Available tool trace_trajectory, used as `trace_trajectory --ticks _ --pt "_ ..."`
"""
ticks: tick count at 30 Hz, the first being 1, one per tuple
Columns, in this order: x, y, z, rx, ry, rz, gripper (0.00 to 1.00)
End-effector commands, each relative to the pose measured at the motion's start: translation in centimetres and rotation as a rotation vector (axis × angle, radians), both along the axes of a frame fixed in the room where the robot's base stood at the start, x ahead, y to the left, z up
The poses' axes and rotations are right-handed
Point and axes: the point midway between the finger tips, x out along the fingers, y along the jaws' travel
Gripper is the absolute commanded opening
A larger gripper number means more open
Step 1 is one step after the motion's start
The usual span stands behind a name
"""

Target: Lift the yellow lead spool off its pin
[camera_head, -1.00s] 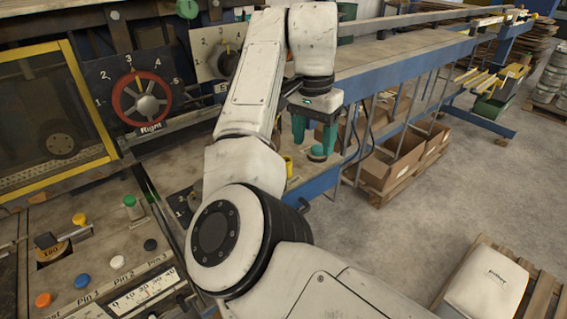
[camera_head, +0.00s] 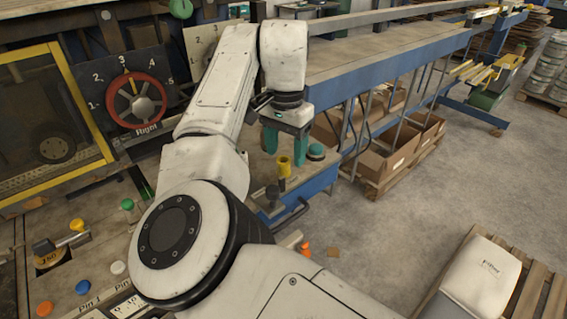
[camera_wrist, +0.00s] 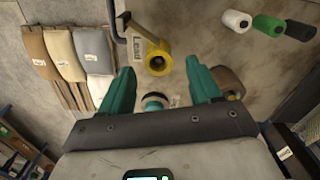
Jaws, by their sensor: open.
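The yellow lead spool (camera_head: 284,167) stands upright on the bench end in the head view; its pin cannot be made out. In the wrist view the yellow spool (camera_wrist: 158,64) shows as a round ring beyond the fingertips, between their lines. My gripper (camera_head: 286,156) is open, its teal fingers pointing down just above and behind the spool in the head view. In the wrist view my gripper (camera_wrist: 158,72) has nothing between its fingers that it touches.
A green-topped knob (camera_head: 316,152) stands close right of the spool. Dark posts (camera_head: 272,193) stand in front of it. A blue rail edges the bench. In the wrist view, white (camera_wrist: 236,20), green (camera_wrist: 269,25) and black spools lie at the upper right.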

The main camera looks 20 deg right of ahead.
Motion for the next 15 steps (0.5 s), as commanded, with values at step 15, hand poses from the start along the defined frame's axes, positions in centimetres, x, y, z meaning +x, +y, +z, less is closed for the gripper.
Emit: trace_trajectory --ticks 15 --pt "-0.3 0.5 -3.4 0.001 0.001 0.001 0.63"
